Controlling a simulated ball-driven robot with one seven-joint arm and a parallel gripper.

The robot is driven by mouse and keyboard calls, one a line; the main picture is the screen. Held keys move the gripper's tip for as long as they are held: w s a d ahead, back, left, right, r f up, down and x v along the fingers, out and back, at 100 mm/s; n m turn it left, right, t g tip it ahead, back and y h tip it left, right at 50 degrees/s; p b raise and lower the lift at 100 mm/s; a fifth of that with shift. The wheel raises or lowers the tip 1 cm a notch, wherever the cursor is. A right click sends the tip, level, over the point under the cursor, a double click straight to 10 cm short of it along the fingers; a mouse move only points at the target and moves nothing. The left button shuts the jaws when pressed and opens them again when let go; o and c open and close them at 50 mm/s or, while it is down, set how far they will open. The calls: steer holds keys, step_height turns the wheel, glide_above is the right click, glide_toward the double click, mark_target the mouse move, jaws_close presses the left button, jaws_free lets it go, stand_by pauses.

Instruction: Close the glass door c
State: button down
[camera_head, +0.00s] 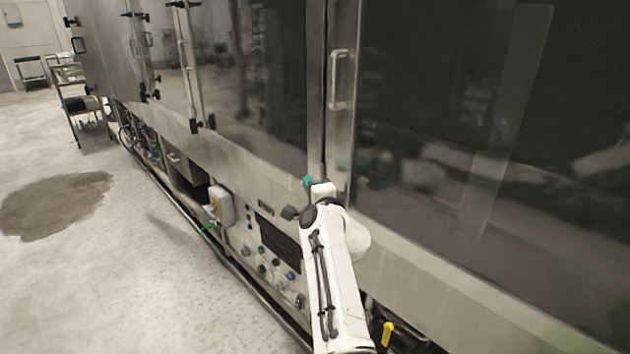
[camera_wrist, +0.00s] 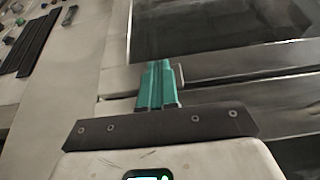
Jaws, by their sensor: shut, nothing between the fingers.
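A large glass door (camera_head: 455,150) with a metal frame fills the right of the head view. A metal bar handle (camera_head: 340,80) is on its left edge. Another dark glass door (camera_head: 257,85) is to its left. No lettering shows which one is door c. A narrow dark gap runs along the frames between them; I cannot tell how far either stands open. My gripper (camera_head: 307,183) is at the lower part of this seam, below the handle. In the wrist view, its green fingers (camera_wrist: 157,84) are together and empty, in front of the metal frame, close to a small handle-like part (camera_wrist: 179,76).
A yellow lever (camera_head: 387,334) is low beside my arm. A cart (camera_head: 78,105) stands far left. The floor at left is clear, with a dark stain (camera_head: 52,203).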

steer(key=s+a+p, duration=0.1)
steer(key=s+a, duration=0.5)
steer(key=a, duration=0.1)
steer(key=s+d+f+n+g+h, duration=0.25)
steer(key=s+d+f, duration=0.35)
steer(key=d, duration=0.4)
steer(key=s+d+f+n+g+h, duration=0.1)
steer(key=s+d+f+n+g, duration=0.15)
steer(key=s+d+f, duration=0.45)
steer(key=s+d+f+n+g+h, duration=0.1)
steer(key=s+d+f+n, duration=0.2)
steer(key=d+f, duration=0.65)
steer(key=s+d+f+n+g+h, duration=0.1)
steer(key=s+d+f+n+g, duration=0.15)
steer(key=s+d, duration=0.55)
steer(key=s+d+f+n+g+h, duration=0.1)
steer(key=s+d+f+g, duration=0.2)
steer(key=s, duration=0.9)
steer(key=s+d+r+n+g, duration=0.1)
steer(key=s+g, duration=0.3)
steer(key=s, duration=1.5)
steer(key=shift+d+r+n+h, duration=0.35)
steer(key=shift+d, duration=0.2)
